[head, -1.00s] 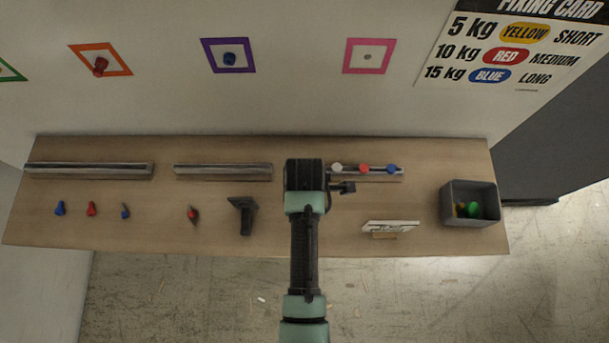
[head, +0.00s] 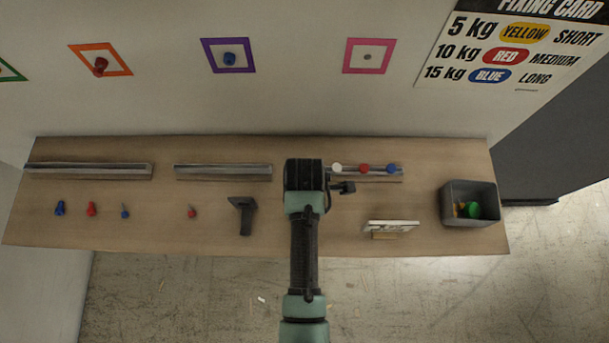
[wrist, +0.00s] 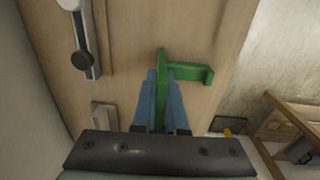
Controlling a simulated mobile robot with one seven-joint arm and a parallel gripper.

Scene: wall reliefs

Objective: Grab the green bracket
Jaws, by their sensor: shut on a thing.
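The green bracket (wrist: 185,72) is in the wrist view, an L-like shape with an arm reaching to the right. My gripper (wrist: 160,88) has its two blue fingers shut on the bracket's long part, one on each side. The bracket is over or on the wooden bench; I cannot tell whether it touches it. In the head view my arm covers the gripper and the bracket.
The bench (head: 330,230) bears two grey rails, a rail with white, red and blue knobs (head: 364,168), a black bracket (head: 242,215), small blue and red pegs, a small white sign (head: 391,226) and a grey bin (head: 470,190). Coloured frames hang on the wall.

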